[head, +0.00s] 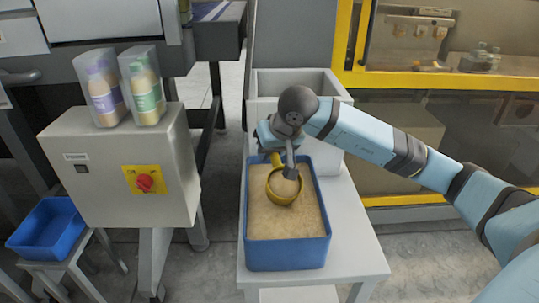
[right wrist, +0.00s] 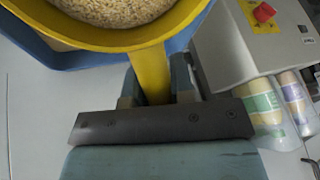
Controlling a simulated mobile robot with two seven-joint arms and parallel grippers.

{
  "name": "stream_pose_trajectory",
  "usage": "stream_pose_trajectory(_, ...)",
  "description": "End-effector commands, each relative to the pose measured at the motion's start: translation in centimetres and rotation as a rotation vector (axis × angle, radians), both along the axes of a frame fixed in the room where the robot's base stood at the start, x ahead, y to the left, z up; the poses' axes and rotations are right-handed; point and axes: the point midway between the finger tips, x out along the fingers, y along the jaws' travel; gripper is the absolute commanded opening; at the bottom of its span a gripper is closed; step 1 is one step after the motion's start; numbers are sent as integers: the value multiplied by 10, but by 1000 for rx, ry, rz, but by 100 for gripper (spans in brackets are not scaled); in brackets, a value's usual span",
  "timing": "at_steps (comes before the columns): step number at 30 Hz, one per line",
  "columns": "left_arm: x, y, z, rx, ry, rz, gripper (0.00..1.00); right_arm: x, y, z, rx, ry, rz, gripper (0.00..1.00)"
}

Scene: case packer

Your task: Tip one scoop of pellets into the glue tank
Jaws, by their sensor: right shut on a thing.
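A yellow round scoop (head: 284,198) is over the blue bin (head: 288,254) of tan pellets (head: 285,226). My right gripper (head: 279,162) is shut on the scoop's handle. In the right wrist view the handle (right wrist: 152,72) stands between the fingers (right wrist: 155,88), and pellets (right wrist: 110,8) fill the scoop's bowl. I cannot tell whether the bowl touches the pellets below. A light grey open-topped box (head: 262,83) stands right behind the bin, partly hidden by my right arm; it may be the glue tank. My left gripper is not in view.
The bin stands on a pale table (head: 352,245). To the left is a grey control box (head: 120,180) with a red switch (head: 145,183) and two bottles (head: 104,88) (head: 143,88) in clear holders on top. An empty blue tray (head: 50,232) is lower left. A yellow-framed machine (head: 440,82) stands behind right.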

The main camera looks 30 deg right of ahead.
Motion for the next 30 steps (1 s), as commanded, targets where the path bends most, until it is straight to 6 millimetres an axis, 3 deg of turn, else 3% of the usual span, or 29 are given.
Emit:
stream_pose_trajectory(15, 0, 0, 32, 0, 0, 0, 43, 0, 0, 54, -1, -2, -2, 0)
stream_pose_trajectory(30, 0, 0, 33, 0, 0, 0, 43, 0, 0, 57, -1, -1, -1, 0)
